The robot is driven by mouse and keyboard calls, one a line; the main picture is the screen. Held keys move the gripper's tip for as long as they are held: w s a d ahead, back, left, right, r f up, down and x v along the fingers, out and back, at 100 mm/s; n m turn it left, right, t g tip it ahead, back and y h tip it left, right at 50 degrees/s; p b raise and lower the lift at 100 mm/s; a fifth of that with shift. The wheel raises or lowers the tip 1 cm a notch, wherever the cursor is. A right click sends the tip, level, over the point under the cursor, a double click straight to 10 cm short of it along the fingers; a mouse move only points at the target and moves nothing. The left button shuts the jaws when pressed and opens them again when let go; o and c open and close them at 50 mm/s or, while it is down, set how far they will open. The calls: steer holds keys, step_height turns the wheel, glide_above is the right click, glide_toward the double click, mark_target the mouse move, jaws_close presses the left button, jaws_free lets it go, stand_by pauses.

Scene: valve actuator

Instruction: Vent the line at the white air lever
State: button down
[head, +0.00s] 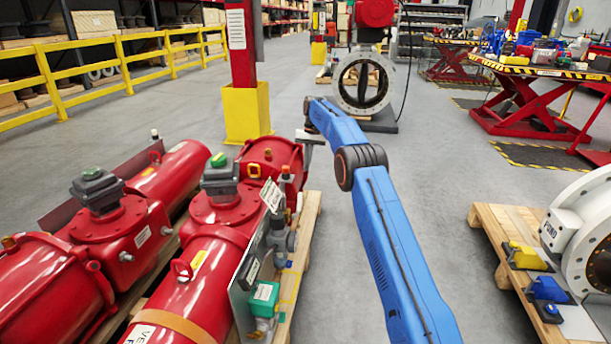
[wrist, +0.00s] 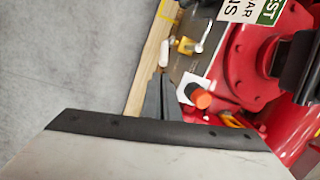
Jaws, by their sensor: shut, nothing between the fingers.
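The white air lever (wrist: 164,53) shows in the wrist view as a small pale upright piece at the edge of the actuator's grey panel, just beyond my fingertips. In the head view a small white piece (head: 299,201) beside the panel looks like the same lever. My gripper (wrist: 159,80) is shut and empty, its dark fingers pointing at the lever. Whether the tips touch it I cannot tell. In the head view my gripper (head: 307,158) hangs above the panel's far end, and its fingertips are hard to make out.
A yellow fitting with a silver handle (wrist: 187,45) and an orange knob (wrist: 201,99) sit close by. The red actuator (head: 215,240) lies on a wooden pallet (head: 306,228). A yellow-based red post (head: 246,112) stands behind. Floor to the right is open until another pallet (head: 490,225).

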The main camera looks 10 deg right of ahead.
steer(key=w+d+f+n+t+h, duration=0.1)
steer(key=w+d+f+n+t, duration=0.15)
steer(key=d, duration=0.45)
steer(key=w+d+f+n+t+h, duration=0.2)
steer(key=d+f+n+t, duration=0.15)
steer(key=d, duration=0.35)
steer(key=w+d+f+n+t+h, duration=0.1)
steer(key=w+d+f+n+t, duration=0.25)
steer(key=d, duration=0.35)
steer(key=s+a+n+t+y, duration=0.1)
steer(key=s+a+n+y, duration=0.6)
steer(key=s, duration=0.5)
steer(key=s+a+n+t+y, duration=0.1)
steer(key=s+a+n+y, duration=0.5)
steer(key=s+a, duration=0.5)
glide_toward(298, 206)
steer(key=w+a+r, duration=0.2)
steer(key=w+a, duration=0.2)
steer(key=shift+w+f+m, duration=0.25)
steer(key=shift+w+f, duration=0.15)
steer(key=shift+w, duration=0.2)
steer(key=shift+d, duration=0.1)
